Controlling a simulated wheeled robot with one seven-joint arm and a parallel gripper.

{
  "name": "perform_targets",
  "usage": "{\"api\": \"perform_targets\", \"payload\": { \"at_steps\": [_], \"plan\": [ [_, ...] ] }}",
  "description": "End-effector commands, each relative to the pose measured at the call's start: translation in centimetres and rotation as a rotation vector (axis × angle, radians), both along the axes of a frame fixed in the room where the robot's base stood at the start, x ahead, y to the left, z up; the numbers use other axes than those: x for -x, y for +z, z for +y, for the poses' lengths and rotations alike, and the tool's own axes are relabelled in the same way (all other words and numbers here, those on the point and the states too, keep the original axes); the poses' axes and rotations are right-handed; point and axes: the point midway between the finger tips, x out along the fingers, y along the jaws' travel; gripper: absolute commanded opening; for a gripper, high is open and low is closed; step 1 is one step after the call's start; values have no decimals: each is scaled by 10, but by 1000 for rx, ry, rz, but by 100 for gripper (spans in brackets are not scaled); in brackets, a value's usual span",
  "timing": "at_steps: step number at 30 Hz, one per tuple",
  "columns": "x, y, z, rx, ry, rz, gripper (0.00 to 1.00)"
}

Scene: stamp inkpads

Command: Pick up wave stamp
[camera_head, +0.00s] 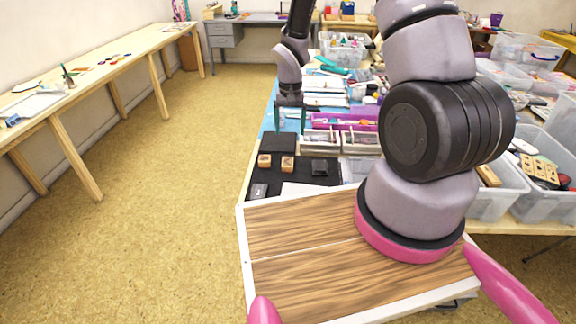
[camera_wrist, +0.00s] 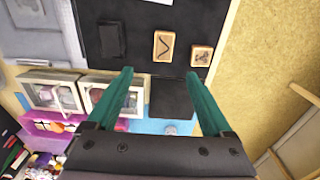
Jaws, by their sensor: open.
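The wave stamp (camera_wrist: 164,46) is a small wooden block with a dark curved line on its top. It lies on a black mat (camera_wrist: 138,30), and in the head view it appears to be the right one (camera_head: 287,163) of two wooden blocks. A second wooden stamp (camera_wrist: 201,56) with a different dark mark lies beside it; it also shows in the head view (camera_head: 264,160). My gripper (camera_wrist: 160,74) has its teal fingers wide apart with nothing between them. In the head view my gripper (camera_head: 290,126) hangs over the table beyond the stamps, apart from them.
A black inkpad (camera_wrist: 110,40) lies beside the wave stamp. A flat black piece (camera_wrist: 171,98) lies under the gap between my fingers. Boxes with clear lids (camera_wrist: 54,92) and a purple tray (camera_wrist: 48,122) are close by. The table's edge runs just past the second stamp.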

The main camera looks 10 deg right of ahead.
Motion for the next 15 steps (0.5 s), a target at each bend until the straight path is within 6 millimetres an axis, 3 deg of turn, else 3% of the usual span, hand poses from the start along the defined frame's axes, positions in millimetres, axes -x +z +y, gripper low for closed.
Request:
{"api": "perform_targets", "payload": {
  "at_steps": [1,15],
  "plan": [
    [2,-12,2,-2,3,12,85],
    [4,-80,6,-4,5,29,85]
  ]
}}
